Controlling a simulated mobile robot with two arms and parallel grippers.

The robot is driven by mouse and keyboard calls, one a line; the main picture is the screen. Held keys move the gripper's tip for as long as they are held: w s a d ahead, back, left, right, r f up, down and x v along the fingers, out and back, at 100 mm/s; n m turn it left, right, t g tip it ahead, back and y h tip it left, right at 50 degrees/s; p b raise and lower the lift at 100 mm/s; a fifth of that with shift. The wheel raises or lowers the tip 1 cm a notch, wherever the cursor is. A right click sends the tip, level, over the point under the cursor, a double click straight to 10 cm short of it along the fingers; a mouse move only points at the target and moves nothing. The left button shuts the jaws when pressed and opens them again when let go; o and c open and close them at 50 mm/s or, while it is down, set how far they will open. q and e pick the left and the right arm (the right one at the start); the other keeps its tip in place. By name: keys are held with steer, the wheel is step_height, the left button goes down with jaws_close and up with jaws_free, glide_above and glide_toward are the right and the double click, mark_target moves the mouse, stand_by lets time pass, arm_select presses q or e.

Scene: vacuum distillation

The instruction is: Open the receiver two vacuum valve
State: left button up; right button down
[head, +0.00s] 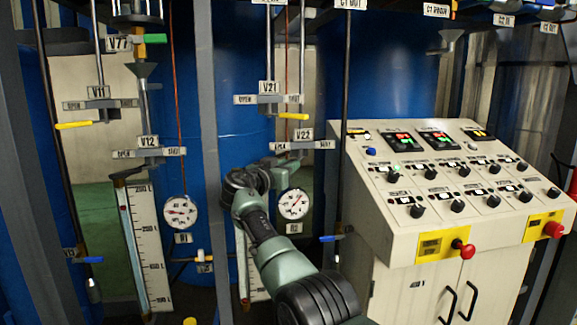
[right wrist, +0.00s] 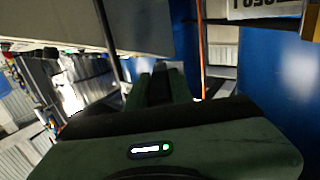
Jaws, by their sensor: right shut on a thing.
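The receiver two vacuum valve, with its V22 tag (head: 304,134) and OPEN/SHUT plate (head: 318,145), is in the middle of the head view. My right gripper (head: 268,168) is just below the left part of this plate, in front of the blue vessel. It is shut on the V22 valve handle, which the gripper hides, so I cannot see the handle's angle. In the right wrist view the fingers (right wrist: 160,84) point away from the camera and the held part is too dark to make out. My left gripper is not in view.
Valve V21 (head: 268,87) with a yellow handle (head: 293,116) is just above. A round gauge (head: 293,204) hangs close below right. A grey post (head: 208,130) stands left, and the control console (head: 440,200) with red buttons fills the right.

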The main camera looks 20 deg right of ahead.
steer(key=shift+w+a+r+g, duration=0.1)
steer(key=shift+r+g, duration=0.15)
steer(key=shift+g, duration=0.05)
stand_by(0.5)
steer(key=c, duration=1.4)
jaws_free()
steer(key=shift+o, duration=0.8)
steer(key=shift+f, duration=0.15)
steer(key=shift+s+a+f+b, duration=0.3)
steer(key=shift+a+b, duration=0.2)
steer(key=shift+b, duration=0.1)
steer(key=b+v, duration=0.3)
steer(key=v, duration=0.3)
steer(key=shift+s+a+r, duration=0.2)
steer(key=shift+a, duration=0.05)
